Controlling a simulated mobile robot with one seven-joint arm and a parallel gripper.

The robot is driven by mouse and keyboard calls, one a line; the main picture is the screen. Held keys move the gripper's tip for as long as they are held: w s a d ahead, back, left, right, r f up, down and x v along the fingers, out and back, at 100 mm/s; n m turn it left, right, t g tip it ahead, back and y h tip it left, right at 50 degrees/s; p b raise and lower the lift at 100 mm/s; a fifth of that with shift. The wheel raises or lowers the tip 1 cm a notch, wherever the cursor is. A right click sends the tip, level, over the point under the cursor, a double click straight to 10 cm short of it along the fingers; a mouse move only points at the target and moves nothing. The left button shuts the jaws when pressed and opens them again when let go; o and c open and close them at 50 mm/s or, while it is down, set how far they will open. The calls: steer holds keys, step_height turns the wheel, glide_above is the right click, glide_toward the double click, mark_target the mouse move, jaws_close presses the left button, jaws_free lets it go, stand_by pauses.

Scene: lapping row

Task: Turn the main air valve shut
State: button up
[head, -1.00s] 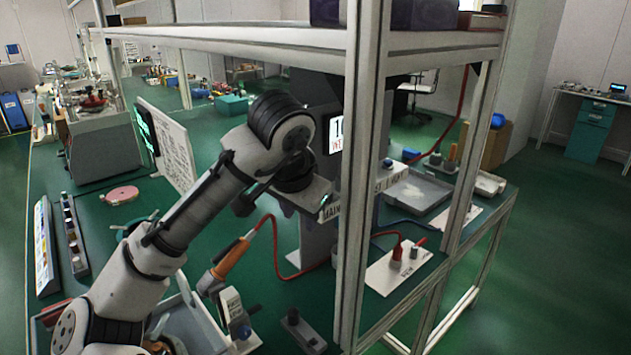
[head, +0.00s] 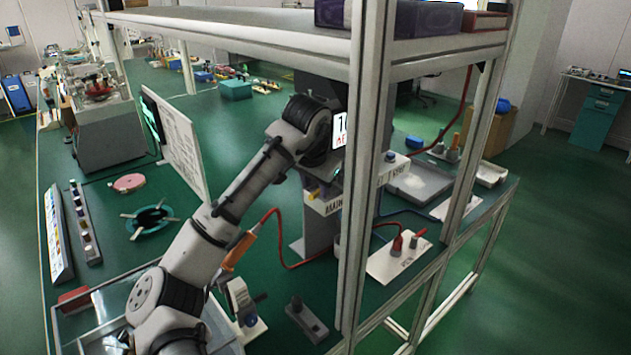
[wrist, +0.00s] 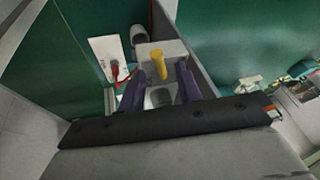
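The main air valve shows in the wrist view as a yellow handle (wrist: 158,64) on a grey block. In the head view, a partly readable "MAIN" label (head: 326,204) sits on the grey post, with a small bit of the yellow handle (head: 313,194) above it; my arm hides most of the rest. My gripper (wrist: 159,68) is open, its two dark fingers on either side of the handle with gaps showing. I cannot tell whether the handle lies fully between the fingertips or just beyond them. In the head view my gripper is mostly hidden behind my wrist.
A white plate (head: 383,266) with a red fitting (head: 397,244) and red hose stands right of the post. The shelf frame's upright (head: 366,180) is close to my wrist. A grey tray (head: 430,185) lies behind.

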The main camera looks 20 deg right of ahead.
steer(key=shift+w+d+f, duration=0.15)
steer(key=shift+w+f, duration=0.1)
steer(key=shift+f, duration=0.4)
jaws_close()
steer(key=shift+s+d+n, duration=0.1)
steer(key=shift+n, duration=0.2)
steer(key=n+p, duration=0.1)
steer(key=s+d+n+y+p, duration=0.1)
steer(key=n, duration=0.1)
steer(key=shift+d+r+n+t+y, duration=0.1)
steer(key=shift+r+n+t+y, duration=0.05)
steer(key=shift+n+t+y, duration=0.15)
steer(key=shift+d+n+p, duration=0.15)
steer(key=shift+n+p, duration=0.35)
steer(key=shift+p, duration=0.45)
steer(key=shift+d+n+y+p, duration=0.15)
steer(key=shift+n+y+p, duration=0.25)
steer(key=shift+p, duration=0.2)
